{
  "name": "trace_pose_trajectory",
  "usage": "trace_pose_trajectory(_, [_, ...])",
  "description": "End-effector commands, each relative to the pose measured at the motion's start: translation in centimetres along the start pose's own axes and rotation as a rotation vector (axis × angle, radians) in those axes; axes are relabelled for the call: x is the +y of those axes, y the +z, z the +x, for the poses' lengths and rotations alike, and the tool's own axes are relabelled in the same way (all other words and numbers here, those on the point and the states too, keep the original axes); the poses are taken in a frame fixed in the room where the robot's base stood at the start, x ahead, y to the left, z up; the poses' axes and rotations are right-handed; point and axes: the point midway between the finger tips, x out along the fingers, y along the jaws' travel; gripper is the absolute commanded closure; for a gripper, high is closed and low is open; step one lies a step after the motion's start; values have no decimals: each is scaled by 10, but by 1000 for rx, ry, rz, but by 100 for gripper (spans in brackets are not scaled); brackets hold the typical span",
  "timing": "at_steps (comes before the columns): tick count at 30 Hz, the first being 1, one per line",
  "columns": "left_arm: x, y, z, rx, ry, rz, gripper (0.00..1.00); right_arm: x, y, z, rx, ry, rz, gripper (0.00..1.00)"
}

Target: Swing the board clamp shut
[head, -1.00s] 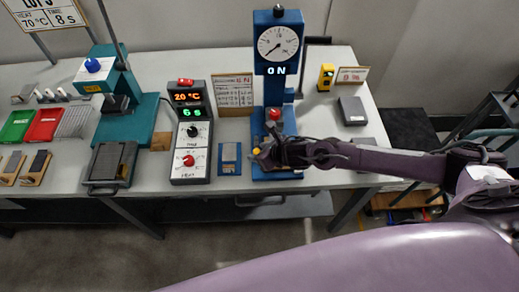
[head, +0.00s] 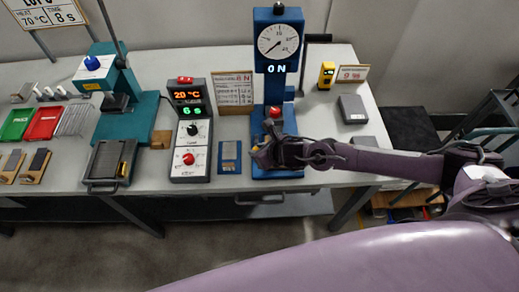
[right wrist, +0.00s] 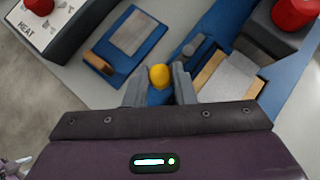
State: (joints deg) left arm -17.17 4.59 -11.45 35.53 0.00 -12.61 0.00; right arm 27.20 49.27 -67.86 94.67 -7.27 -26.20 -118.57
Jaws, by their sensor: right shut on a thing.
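A blue press (head: 270,98) with a round gauge and a "0 N" display stands on the bench. Its blue base carries a board (right wrist: 230,78) with a grey plate on light wood, seen in the right wrist view. The board clamp's yellow knob (right wrist: 159,75) is between the fingers of my right gripper (right wrist: 159,90), which is shut on it. In the head view my right gripper (head: 261,156) is at the front left of the press base and covers much of the clamp. A red press knob (right wrist: 293,12) is beyond the board. My left gripper is not in view.
A heat controller (head: 190,135) and a small blue block with a grey plate (head: 229,157) stand left of the press. A yellow device (head: 326,75) and a grey box (head: 352,109) are to the right. A teal press (head: 122,122) stands further left.

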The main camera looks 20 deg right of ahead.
Motion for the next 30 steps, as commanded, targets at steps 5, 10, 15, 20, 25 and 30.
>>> trace_pose_trajectory(5, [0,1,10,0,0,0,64,7,2,5,-2,-73,77,100])
trace_pose_trajectory(10, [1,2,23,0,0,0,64,13,6,11,-3,-176,182,100])
trace_pose_trajectory(15, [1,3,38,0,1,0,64,19,12,17,-4,-290,296,100])
trace_pose_trajectory(20, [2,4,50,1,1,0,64,22,20,23,-6,-397,403,100])
trace_pose_trajectory(25, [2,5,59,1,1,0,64,24,28,28,-5,-512,516,100])
trace_pose_trajectory(30, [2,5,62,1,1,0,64,26,35,34,-3,-624,629,100])
